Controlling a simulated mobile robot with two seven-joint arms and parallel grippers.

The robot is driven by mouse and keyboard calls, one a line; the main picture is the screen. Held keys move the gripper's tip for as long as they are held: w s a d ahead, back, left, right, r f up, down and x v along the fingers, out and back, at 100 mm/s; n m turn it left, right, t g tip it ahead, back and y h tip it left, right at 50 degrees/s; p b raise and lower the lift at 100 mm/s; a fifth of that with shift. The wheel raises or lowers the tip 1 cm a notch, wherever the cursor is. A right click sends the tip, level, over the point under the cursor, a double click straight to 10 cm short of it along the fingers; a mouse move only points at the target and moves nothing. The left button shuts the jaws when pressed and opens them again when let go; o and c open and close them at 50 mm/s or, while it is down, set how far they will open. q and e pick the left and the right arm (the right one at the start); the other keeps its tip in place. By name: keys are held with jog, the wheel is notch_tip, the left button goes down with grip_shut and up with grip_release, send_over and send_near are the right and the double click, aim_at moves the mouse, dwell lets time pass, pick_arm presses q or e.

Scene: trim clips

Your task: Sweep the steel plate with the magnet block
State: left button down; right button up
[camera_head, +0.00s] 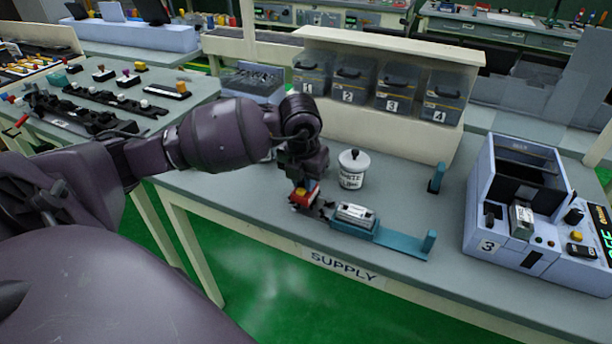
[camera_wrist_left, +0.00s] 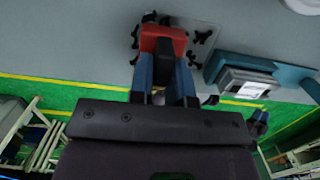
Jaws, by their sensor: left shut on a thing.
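My left gripper (camera_head: 303,187) is shut on the red magnet block (camera_head: 302,199), near the front edge of the supply table. In the left wrist view the red block (camera_wrist_left: 163,37) sits between the two fingertips (camera_wrist_left: 164,62). It is over the left part of a pale steel plate (camera_wrist_left: 184,22) with several small dark clips (camera_wrist_left: 203,38) scattered on it. Whether the block touches the plate I cannot tell. In the head view a few dark clips (camera_head: 326,208) show just right of the block; the arm hides most of the plate. My right gripper is not in view.
A teal fixture (camera_head: 400,243) holding a silver-white block (camera_head: 355,213) lies right of the plate. A white lidded jar (camera_head: 353,170) stands behind. Numbered bins (camera_head: 350,80) are at the back, and a grey-blue machine (camera_head: 520,190) at the right. Table between fixture and machine is clear.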

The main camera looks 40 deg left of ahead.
pick_arm(q)
jog(key=shift+f, duration=0.45)
jog(key=shift+w+d+r, duration=0.15)
jog(key=shift+d, duration=0.2)
jog(key=shift+w+d+b, duration=0.2)
jog(key=shift+w+d, duration=0.05)
jog(key=shift+d, duration=0.8)
jog(key=shift+w+d+b, duration=0.15)
jog(key=shift+w+d, duration=0.05)
jog(key=shift+d, duration=0.85)
jog(key=shift+r+p, duration=0.45)
jog(key=shift+r, duration=0.3)
jog(key=shift+r+p, duration=0.45)
jog(key=shift+r, duration=0.35)
jog(key=shift+r+p, duration=0.45)
jog(key=shift+r, duration=0.35)
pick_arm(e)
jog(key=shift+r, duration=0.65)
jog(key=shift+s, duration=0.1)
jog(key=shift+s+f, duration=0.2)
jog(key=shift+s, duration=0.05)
